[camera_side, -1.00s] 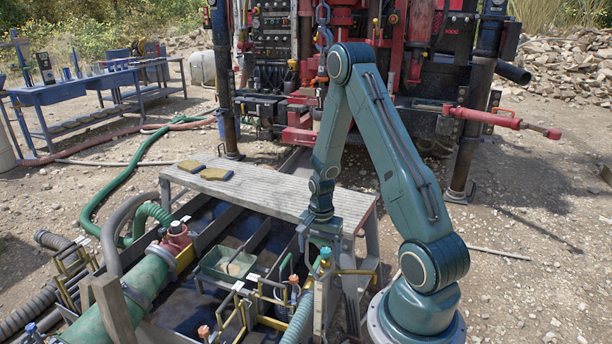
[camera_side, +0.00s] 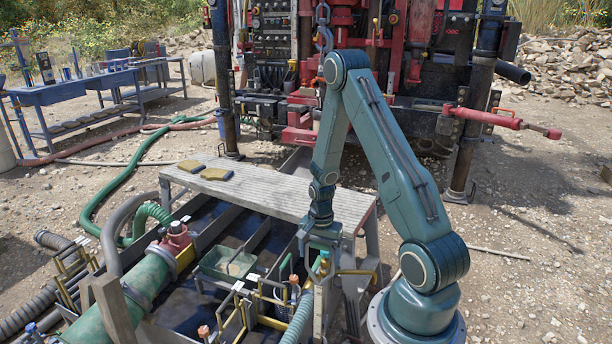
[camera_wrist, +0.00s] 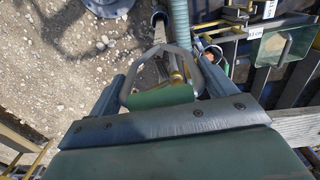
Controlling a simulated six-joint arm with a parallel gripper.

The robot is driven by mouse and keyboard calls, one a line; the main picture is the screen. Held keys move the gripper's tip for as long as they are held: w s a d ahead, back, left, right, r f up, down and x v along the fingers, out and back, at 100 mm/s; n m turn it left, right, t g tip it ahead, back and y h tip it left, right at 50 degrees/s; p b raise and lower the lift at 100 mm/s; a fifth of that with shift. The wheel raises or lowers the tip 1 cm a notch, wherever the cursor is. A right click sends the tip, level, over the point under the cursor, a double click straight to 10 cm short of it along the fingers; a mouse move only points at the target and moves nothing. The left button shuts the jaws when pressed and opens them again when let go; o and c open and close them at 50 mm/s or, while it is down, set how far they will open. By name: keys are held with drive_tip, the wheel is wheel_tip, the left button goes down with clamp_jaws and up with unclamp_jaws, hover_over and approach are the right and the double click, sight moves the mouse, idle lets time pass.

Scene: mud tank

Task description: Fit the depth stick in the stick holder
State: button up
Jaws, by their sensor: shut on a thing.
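A yellowish rod (camera_wrist: 176,72) shows beyond the green piece. These look like parts of the depth stick, but its full length and lower end are hidden. In the side view my gripper covers most of it. I cannot clearly pick out the stick holder; yellow brackets (camera_side: 355,271) stand close to my gripper.
A ribbed hose (camera_side: 298,318) and orange-topped fittings (camera_side: 294,281) stand close below my gripper. A green tray (camera_side: 228,262) hangs in the tank. Two yellow pads (camera_side: 216,174) lie on the deck (camera_side: 270,197). Open gravel lies to the right.

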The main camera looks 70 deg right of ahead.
drive_tip(key=shift+f, duration=1.9)
idle(1.0)
drive_tip(key=o, duration=1.2)
drive_tip(key=shift+r, duration=0.15)
drive_tip(key=shift+r, duration=6.75)
